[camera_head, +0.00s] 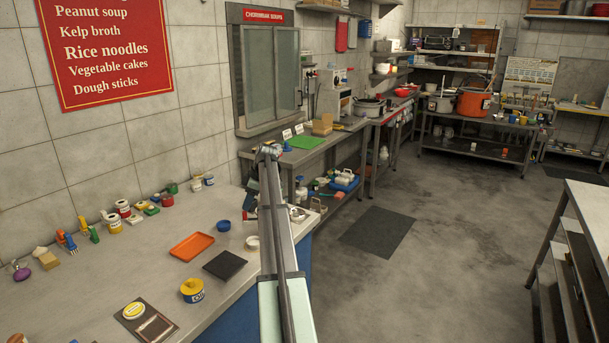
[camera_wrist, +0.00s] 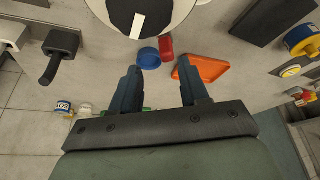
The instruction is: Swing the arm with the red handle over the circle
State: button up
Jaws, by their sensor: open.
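In the wrist view a short red handle-like piece (camera_wrist: 166,47) shows beyond my gripper (camera_wrist: 158,67), against the edge of a large white disc (camera_wrist: 177,22). The disc has a dark centre with a white mark and is cut off by the top edge. I cannot tell what arm the red piece belongs to, or which circle the task means. My gripper is open with nothing between its fingers, and the red piece lies ahead of them, apart.
A blue dish (camera_wrist: 149,57) and an orange tray (camera_wrist: 202,70) are close by; the tray (camera_head: 192,246) also shows in the head view. A dark square pad (camera_head: 225,265) and a yellow-blue tin (camera_head: 192,291) stand nearer on the counter. Several small items line the wall.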

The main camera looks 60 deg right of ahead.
jog(key=v, duration=0.8)
jog(key=w+d+r+m+t+h, duration=0.25)
jog(key=d+m+h, duration=0.25)
jog(key=d+m, duration=0.6)
jog(key=s+d+f+m+g+h, duration=0.2)
jog(key=s+d+f+m, duration=0.3)
jog(key=s+d, duration=0.5)
jog(key=shift+d+h, duration=0.2)
jog(key=shift+h, duration=0.3)
jog(key=shift+s, duration=0.15)
